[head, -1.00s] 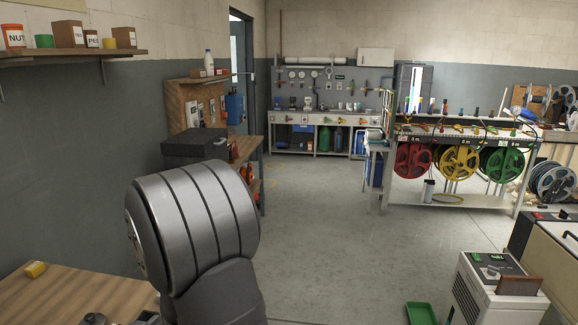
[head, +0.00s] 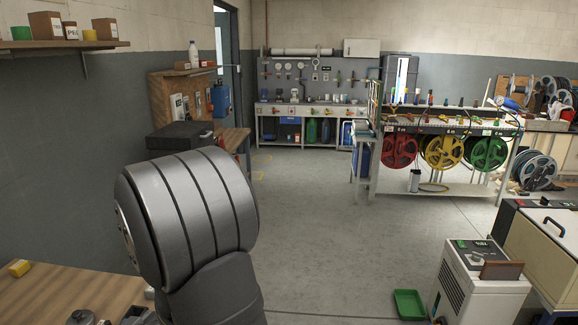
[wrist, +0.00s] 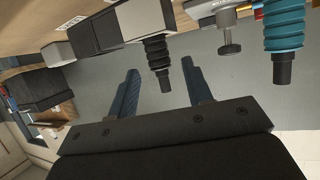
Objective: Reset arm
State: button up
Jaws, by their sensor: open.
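My gripper (wrist: 163,95) shows in the wrist view with its two blue-grey fingers spread apart. Past the fingertips, at the top of that view, hang a black ribbed fitting (wrist: 156,52), a grey metal knob (wrist: 229,42) and a teal ribbed fitting (wrist: 284,45). They look close to the fingers, but I cannot tell the gap. In the head view only a thick grey link of my arm shows at the lower left, and my gripper is out of sight there.
A bench with red, yellow and green hose reels (head: 441,152) stands at right. A wooden table (head: 60,297) is at lower left. A white machine (head: 478,283) and a green tray (head: 409,304) are at lower right. The middle floor (head: 320,215) is clear.

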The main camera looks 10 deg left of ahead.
jog(key=x, duration=0.5)
jog(key=shift+a+f, duration=0.2)
jog(key=shift+a, duration=0.1)
jog(key=shift+w+a+r, duration=0.1)
jog(key=shift+a+r, duration=0.05)
jog(key=r, duration=0.3)
jog(key=d+r, duration=0.1)
jog(key=shift+w+r, duration=0.25)
jog(key=shift+r, duration=0.05)
jog(key=w+d+r, duration=0.5)
jog(key=d+r, duration=0.1)
jog(key=d, duration=0.4)
jog(key=s+a+r, duration=0.2)
jog(key=s+a, duration=1.1)
jog(key=s, duration=0.1)
jog(key=shift+a+r+t, duration=0.25)
jog(key=shift+t, duration=0.05)
jog(key=shift+o, duration=0.2)
